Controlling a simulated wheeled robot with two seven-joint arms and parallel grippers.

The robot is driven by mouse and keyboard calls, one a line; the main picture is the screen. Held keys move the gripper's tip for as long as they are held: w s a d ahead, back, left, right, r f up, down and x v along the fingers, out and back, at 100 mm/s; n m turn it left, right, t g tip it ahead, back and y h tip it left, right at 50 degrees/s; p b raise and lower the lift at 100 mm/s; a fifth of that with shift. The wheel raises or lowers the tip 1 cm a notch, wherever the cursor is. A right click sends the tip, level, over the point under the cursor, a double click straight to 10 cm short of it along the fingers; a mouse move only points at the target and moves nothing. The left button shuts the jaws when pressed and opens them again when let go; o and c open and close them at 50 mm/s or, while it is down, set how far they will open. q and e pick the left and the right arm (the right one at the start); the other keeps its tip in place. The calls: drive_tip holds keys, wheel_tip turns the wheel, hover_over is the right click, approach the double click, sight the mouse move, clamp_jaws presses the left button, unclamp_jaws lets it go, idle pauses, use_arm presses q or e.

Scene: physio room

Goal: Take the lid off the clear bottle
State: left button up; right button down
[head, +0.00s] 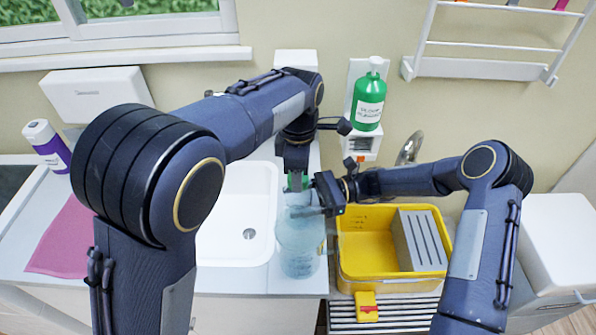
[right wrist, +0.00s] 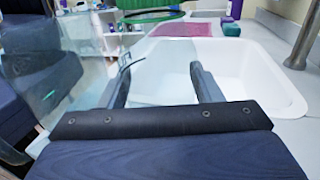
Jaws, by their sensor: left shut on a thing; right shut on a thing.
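The clear bottle (head: 300,255) stands upright on the counter's front edge, between the white sink and the yellow bin. Its green lid (head: 295,182) is at the top, mostly hidden by my left gripper (head: 297,172), which comes down from above and is shut on it. I cannot tell whether the lid sits on the neck or just above it. My right gripper (head: 312,210) reaches in from the right and is shut on the bottle's upper part. In the right wrist view, the see-through bottle wall (right wrist: 55,75) shows by the fingers, with the green lid (right wrist: 155,16) above.
The white sink (head: 235,248) lies left of the bottle. The yellow bin (head: 365,275) with a grey slotted insert is close on the right. A green pump bottle (head: 370,98) stands behind. A pink cloth (head: 65,240) and a purple-white bottle (head: 48,148) are far left.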

use_arm(q)
drive_tip(key=shift+n, duration=0.4)
drive_tip(key=shift+r, duration=0.15)
drive_tip(key=shift+r, duration=0.95)
drive_tip(key=shift+r, duration=2.05)
